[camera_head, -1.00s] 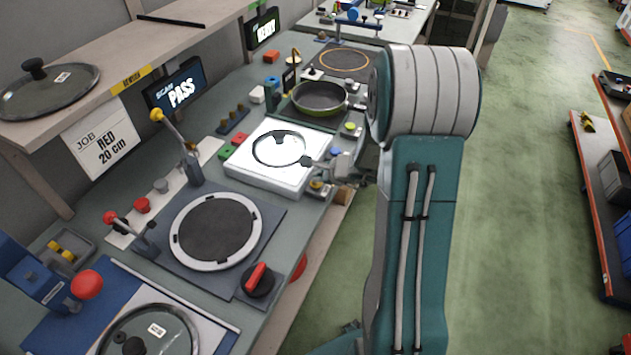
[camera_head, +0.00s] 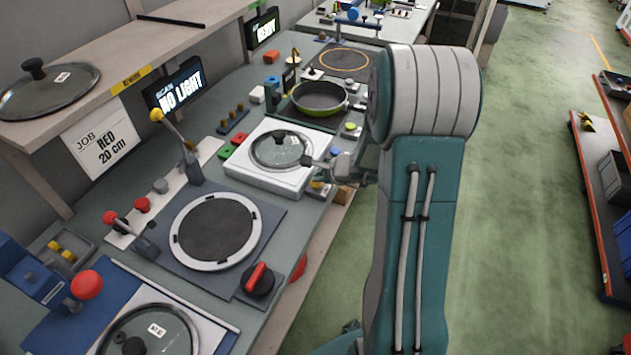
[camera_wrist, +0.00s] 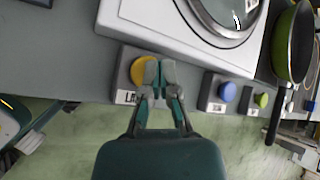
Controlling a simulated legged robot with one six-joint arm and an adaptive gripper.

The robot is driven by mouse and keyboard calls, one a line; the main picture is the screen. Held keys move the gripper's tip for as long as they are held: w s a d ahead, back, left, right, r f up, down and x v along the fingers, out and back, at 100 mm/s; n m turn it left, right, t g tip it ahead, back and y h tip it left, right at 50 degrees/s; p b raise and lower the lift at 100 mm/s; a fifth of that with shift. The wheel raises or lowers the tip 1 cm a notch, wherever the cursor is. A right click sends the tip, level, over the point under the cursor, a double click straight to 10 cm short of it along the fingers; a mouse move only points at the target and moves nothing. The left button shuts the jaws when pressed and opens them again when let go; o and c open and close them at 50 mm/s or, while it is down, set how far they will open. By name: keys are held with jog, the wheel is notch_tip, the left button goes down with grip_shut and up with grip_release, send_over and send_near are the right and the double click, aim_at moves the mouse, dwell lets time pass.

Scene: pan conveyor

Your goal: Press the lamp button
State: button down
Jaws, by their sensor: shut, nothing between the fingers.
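The yellow lamp button (camera_wrist: 140,70) sits on a grey block at the front edge of the bench, with a partly hidden label. In the head view it shows below the scan plate (camera_head: 316,184). My gripper (camera_wrist: 160,72) is shut and empty, with its fingertips over the right part of the button in the wrist view. I cannot tell whether they touch it. In the head view my gripper (camera_head: 309,161) is beside the white scan plate (camera_head: 245,166), which is unlit and bears a glass lid (camera_head: 273,149).
The scan screen (camera_head: 180,90) reads "NO LIGHT". A blue button (camera_wrist: 227,91) and a green button (camera_wrist: 261,100) stand right of the yellow one in the wrist view. A green-sided pan (camera_head: 319,98) lies behind the plate. The floor beside the bench is clear.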

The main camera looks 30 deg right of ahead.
aim_at(318, 183)
jog(key=shift+r, duration=0.3)
jog(key=shift+r, duration=3)
